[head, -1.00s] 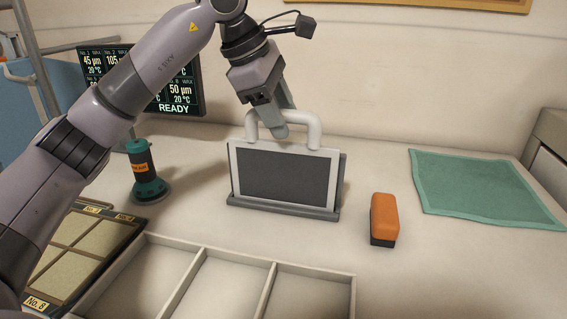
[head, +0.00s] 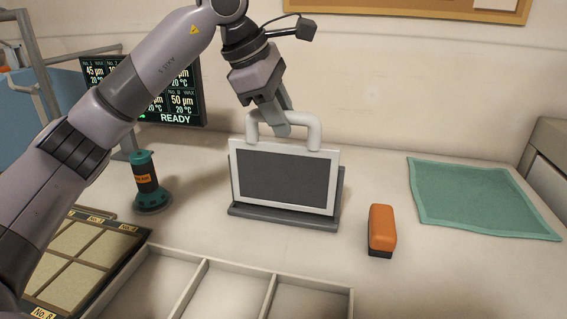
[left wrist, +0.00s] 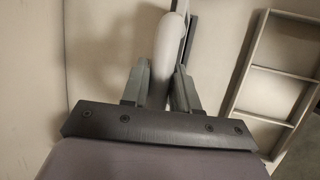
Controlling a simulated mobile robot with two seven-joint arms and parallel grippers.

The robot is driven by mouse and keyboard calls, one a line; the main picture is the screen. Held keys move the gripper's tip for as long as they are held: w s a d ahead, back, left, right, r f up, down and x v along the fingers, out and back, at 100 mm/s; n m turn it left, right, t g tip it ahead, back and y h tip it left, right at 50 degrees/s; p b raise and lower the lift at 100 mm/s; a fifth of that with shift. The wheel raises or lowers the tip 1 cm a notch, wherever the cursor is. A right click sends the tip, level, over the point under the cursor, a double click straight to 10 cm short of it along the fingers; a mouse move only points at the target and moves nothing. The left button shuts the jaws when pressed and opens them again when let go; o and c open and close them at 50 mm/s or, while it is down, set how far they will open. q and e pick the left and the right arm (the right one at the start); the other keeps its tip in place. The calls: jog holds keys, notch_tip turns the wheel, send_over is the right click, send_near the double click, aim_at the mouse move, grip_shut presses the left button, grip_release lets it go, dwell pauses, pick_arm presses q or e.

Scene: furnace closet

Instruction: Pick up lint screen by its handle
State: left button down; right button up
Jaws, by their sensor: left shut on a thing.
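The lint screen (head: 285,178) is a dark panel in a pale frame with a pale loop handle (head: 315,132) on top. It stands upright at a dark grey stand (head: 285,218) on the table. In the left wrist view the handle (left wrist: 167,52) runs between the two fingers (left wrist: 160,92). I cannot tell whether the screen's lower edge is clear of the stand. My right gripper is not in view.
A green spool (head: 147,180) stands left of the screen, an orange-topped block (head: 382,230) to its right. A divided tray (head: 200,275) and a panel of labelled pads (head: 75,265) lie in front. A green cloth (head: 480,195) lies right. A display (head: 185,100) stands behind my left arm.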

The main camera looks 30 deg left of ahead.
pick_arm(q)
jog(key=shift+r+p, duration=4.6)
jog(key=shift+r, duration=0.35)
jog(key=shift+f, duration=0.1)
